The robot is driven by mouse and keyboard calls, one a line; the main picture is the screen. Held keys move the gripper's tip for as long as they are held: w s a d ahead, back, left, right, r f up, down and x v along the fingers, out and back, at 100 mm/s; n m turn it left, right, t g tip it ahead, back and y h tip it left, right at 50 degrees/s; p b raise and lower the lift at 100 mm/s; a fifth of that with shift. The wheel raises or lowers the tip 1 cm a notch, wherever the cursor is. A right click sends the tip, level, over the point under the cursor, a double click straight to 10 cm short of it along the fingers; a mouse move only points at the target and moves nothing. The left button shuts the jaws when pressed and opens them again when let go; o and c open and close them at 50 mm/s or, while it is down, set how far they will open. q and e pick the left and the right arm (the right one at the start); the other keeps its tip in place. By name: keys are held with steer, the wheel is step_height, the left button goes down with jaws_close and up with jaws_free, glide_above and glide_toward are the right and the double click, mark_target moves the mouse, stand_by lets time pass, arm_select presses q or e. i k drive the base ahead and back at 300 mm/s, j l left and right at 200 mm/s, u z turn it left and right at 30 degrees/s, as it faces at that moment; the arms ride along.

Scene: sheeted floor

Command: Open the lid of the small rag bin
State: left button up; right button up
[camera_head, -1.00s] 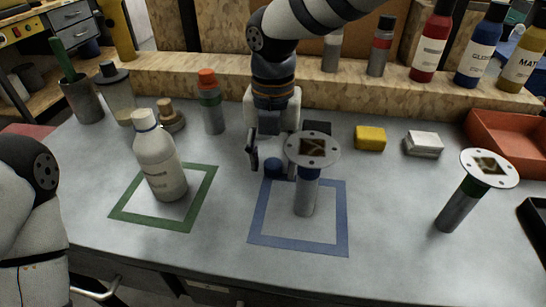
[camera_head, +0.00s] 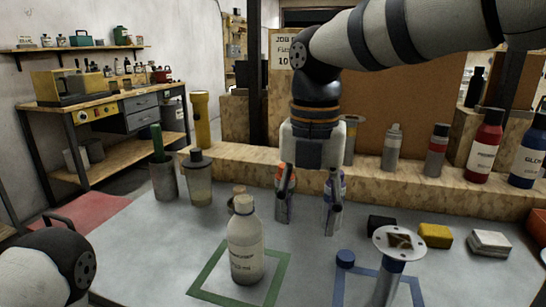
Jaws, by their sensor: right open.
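My right gripper (camera_head: 309,208) hangs pointing down over the back of the bench, its two fingers apart with nothing held between them. A red flat surface (camera_head: 98,222) lies at the left, partly covered by my left arm. My left gripper is out of view; only a link of that arm shows at lower left.
A white bottle (camera_head: 245,245) stands in the green square outline. Black (camera_head: 381,224), yellow (camera_head: 435,236) and white (camera_head: 488,243) blocks lie right. A wooden ledge (camera_head: 240,165) runs behind.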

mark_target(83, 215)
steer(key=k+j, duration=0.15)
steer(key=j, duration=0.25)
steer(key=k+j, duration=0.1)
steer(key=j, duration=0.3)
steer(key=k+j, duration=0.15)
steer(key=j, duration=0.25)
steer(key=k+j, duration=0.15)
steer(key=j, duration=0.25)
